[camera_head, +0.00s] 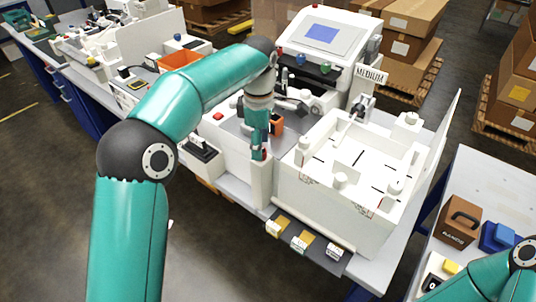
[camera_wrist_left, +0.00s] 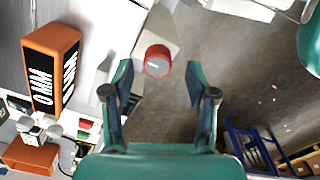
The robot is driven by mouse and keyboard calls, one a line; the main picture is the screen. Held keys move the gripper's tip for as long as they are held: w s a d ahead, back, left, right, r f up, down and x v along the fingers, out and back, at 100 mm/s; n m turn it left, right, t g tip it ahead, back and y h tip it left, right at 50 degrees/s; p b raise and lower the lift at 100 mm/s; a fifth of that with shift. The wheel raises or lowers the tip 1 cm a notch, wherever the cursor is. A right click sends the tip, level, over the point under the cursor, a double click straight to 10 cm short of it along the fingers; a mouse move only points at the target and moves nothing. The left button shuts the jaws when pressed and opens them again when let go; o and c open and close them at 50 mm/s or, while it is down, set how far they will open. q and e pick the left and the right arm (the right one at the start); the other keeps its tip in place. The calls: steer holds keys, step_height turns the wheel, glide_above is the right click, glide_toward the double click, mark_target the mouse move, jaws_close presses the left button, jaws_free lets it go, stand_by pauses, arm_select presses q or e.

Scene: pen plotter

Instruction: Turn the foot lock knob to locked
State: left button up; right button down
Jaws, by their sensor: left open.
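In the left wrist view a round red knob (camera_wrist_left: 157,61) with a pale mark across its face sits at the edge of a white housing. My left gripper (camera_wrist_left: 158,76) is open, with one teal finger on each side of the knob and visible gaps between. I cannot tell how deep the fingers reach around it. In the head view my left gripper (camera_head: 259,150) points down at the front of the white plotter (camera_head: 238,150), and the knob is mostly hidden there. My right gripper is out of view; only part of that arm shows at the lower right.
An orange block marked 0 MM (camera_wrist_left: 52,66) stands close beside the gripper. A white walled tray (camera_head: 335,205) is just to the right, with a MEDIUM sign (camera_head: 369,74) behind it. Open floor lies in front of the bench.

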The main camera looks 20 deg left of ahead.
arm_select(q)
steer(key=shift+f, duration=1.2)
